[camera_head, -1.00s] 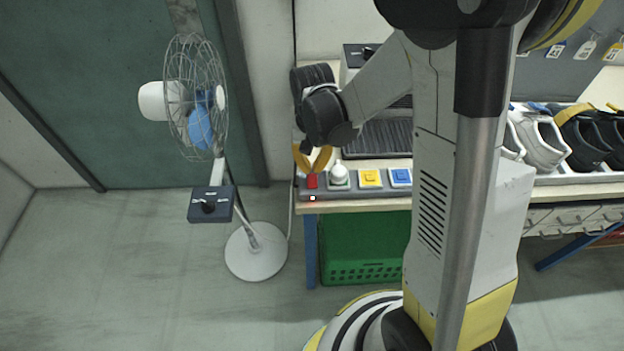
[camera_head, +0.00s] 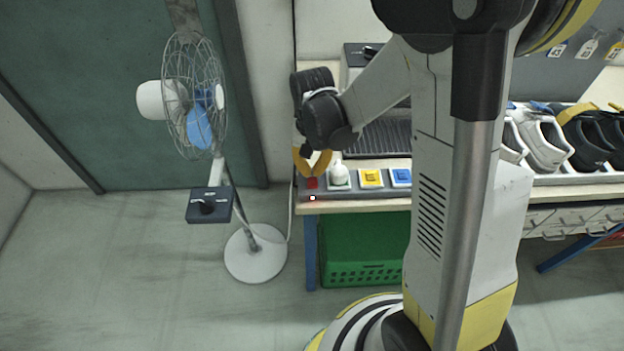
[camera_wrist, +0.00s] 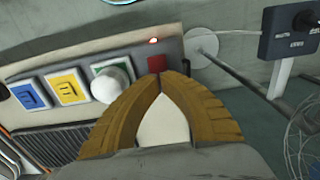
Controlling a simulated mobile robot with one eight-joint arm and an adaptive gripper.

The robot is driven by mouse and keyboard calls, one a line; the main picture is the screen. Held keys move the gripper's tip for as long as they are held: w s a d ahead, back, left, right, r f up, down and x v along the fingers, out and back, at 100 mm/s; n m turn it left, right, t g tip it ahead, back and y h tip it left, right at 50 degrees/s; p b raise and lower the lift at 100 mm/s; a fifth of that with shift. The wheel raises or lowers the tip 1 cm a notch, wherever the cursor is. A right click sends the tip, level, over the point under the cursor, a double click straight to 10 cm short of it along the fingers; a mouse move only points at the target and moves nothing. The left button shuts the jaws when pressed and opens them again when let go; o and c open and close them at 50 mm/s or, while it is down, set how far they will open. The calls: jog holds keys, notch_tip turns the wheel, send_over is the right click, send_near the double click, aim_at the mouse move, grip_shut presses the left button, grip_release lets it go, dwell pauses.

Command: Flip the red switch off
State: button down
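The red switch (camera_head: 312,183) is at the left end of a grey switch panel (camera_head: 358,192) along the table's front edge. A small light (camera_head: 312,198) in front of it glows red. The red switch also shows in the wrist view (camera_wrist: 156,64), just beyond my fingertips. My gripper (camera_head: 314,174) is right above and behind the switch, with its yellow-brown fingers curved and their tips together. In the wrist view my gripper (camera_wrist: 160,76) has the tips meeting at the switch's edge, with nothing held between them. I cannot tell whether the tips touch the switch.
Beside the switch are a white knob (camera_head: 339,174), a yellow switch (camera_head: 371,178) and a blue switch (camera_head: 401,177). A fan (camera_head: 195,100) stands left of the table. A green crate (camera_head: 365,272) sits underneath. Shoes (camera_head: 541,140) stand on the right.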

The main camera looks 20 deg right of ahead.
aim_at(312, 177)
jog(key=shift+f+b, duration=0.85)
jog(key=shift+f, duration=0.15)
dwell(0.3)
jog(key=shift+r+p, duration=2.55)
jog(key=shift+r, duration=1)
jog(key=shift+s+r, duration=0.1)
jog(key=shift+r, duration=0.2)
jog(key=s+r+n+t+b, duration=0.2)
jog(key=s+r+t, duration=0.5)
jog(key=s+r, duration=0.5)
jog(key=shift+s+r+n, duration=0.25)
jog(key=shift+r+n, duration=0.45)
jog(key=shift+n, duration=0.1)
